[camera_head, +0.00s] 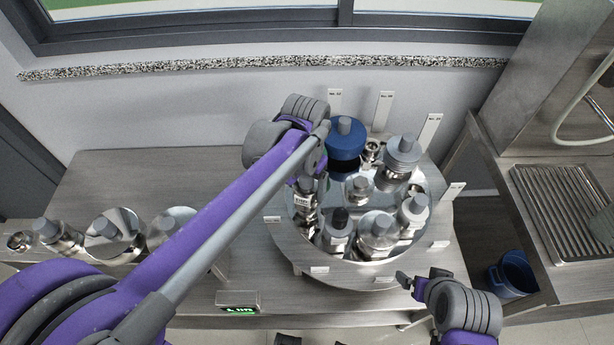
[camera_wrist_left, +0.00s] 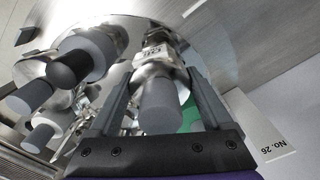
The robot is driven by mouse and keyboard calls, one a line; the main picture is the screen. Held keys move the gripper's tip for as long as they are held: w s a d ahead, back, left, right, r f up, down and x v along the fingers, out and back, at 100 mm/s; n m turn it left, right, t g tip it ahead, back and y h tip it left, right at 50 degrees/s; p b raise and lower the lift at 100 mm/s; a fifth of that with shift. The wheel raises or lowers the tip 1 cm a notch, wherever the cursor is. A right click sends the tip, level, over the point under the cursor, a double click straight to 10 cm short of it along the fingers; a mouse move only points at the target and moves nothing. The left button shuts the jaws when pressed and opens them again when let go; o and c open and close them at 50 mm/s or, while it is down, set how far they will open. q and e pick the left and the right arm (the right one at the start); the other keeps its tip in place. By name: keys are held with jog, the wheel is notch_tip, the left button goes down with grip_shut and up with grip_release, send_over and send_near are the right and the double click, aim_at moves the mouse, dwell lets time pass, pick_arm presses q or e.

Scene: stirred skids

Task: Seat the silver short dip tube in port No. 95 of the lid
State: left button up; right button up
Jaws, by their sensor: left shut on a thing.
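My left gripper (camera_head: 308,183) reaches down over the left part of the round lid (camera_head: 284,236). In the left wrist view its fingers (camera_wrist_left: 162,105) are shut on a silver piece with a grey cylindrical top (camera_wrist_left: 160,108), which I take for the silver short dip tube. A white label shows on its metal body, at the lid's left side in the head view (camera_head: 306,214). Its lower end is hidden, so I cannot tell whether it sits in a port. No port tag reads clearly as No. 95. My right gripper (camera_head: 408,282) is apart from the lid, at the lower right.
Several grey-topped metal fittings (camera_head: 376,230) and a blue-capped one (camera_head: 345,143) crowd the lid. Number tags stand around the rim; one reads No. 26 (camera_wrist_left: 280,138). More metal parts (camera_head: 115,232) stand on the bench at left. A blue bucket (camera_head: 512,274) is at the right.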

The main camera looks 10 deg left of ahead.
pick_arm(q)
jog(key=shift+s+f, duration=0.25)
jog(key=shift+f, duration=0.3)
jog(key=shift+w+f, duration=0.45)
jog(key=shift+w, duration=0.15)
jog(key=shift+s+f+b, duration=0.25)
jog(key=shift+f+b, duration=0.2)
jog(key=shift+b, duration=0.2)
jog(key=shift+w+f+b, duration=0.15)
jog(key=shift+f+b, duration=0.15)
jog(key=shift+f, duration=0.25)
pick_arm(e)
notch_tip(320, 180, down, 3)
jog(key=shift+s+r, duration=0.1)
pick_arm(q)
jog(key=shift+f, duration=0.35)
pick_arm(e)
jog(key=shift+s+f, duration=0.15)
jog(key=shift+f, duration=0.1)
pick_arm(q)
jog(key=o, duration=1.4)
jog(key=shift+c, duration=0.2)
